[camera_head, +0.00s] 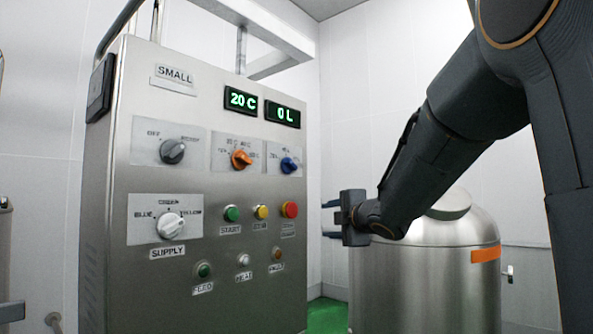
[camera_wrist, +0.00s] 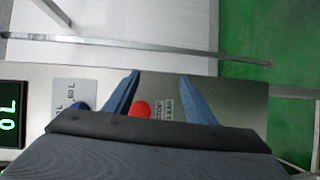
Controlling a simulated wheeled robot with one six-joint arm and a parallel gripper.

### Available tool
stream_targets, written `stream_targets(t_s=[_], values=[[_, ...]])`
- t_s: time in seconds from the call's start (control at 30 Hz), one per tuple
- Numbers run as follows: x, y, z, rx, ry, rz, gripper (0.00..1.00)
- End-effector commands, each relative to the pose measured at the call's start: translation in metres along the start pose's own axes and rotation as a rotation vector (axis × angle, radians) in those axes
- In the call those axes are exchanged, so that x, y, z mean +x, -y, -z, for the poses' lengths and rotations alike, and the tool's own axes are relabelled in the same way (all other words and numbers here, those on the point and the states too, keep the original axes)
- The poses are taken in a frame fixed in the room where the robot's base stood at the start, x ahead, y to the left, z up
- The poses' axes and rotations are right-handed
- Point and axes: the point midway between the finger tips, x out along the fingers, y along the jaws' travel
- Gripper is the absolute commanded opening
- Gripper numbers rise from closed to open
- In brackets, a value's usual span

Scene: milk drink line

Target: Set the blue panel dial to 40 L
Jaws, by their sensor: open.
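The steel control panel (camera_head: 140,275) fills the left half of the head view. Its blue dial (camera_head: 289,165) sits at the upper right, below the green "0 L" display (camera_head: 283,115). In the wrist view the blue dial (camera_wrist: 81,106) shows partly behind my gripper body, and the "0 L" display (camera_wrist: 9,113) is at the left edge. My gripper (camera_head: 328,219) is open and empty, to the right of the panel and lower than the blue dial. In the wrist view its two blue fingers (camera_wrist: 162,98) stand apart, with the red button between them.
An orange dial (camera_head: 241,159) is left of the blue dial, under a "20 C" display (camera_head: 240,100). A red button (camera_head: 289,209) is below the blue dial. A steel tank (camera_head: 425,285) stands behind my arm. A frame bar (camera_head: 280,62) runs above the panel.

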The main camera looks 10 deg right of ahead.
Motion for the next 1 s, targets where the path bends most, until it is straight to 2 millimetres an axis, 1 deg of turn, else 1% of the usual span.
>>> stream_targets(t_s=[0.03, 0.1, 0.2, 0.27, 0.3, 0.4, 0.5, 0.57, 0.8, 1.0], values=[[-0.002, -0.041, 0.0, -0.178, -0.062, -0.085, 0.51], [-0.011, -0.085, 0.011, -0.428, -0.152, -0.181, 0.51], [-0.029, -0.122, 0.026, -0.719, -0.255, -0.278, 0.51], [-0.039, -0.135, 0.034, -0.851, -0.303, -0.315, 0.51], [-0.045, -0.139, 0.037, -0.92, -0.329, -0.333, 0.51], [-0.055, -0.146, 0.044, -1.03, -0.374, -0.36, 0.51], [-0.054, -0.148, 0.049, -1.071, -0.393, -0.37, 0.51], [-0.05, -0.149, 0.052, -1.075, -0.397, -0.371, 0.51], [-0.018, -0.153, 0.071, -1.07, -0.397, -0.37, 0.51], [0.003, -0.155, 0.081, -1.069, -0.394, -0.37, 0.51]])
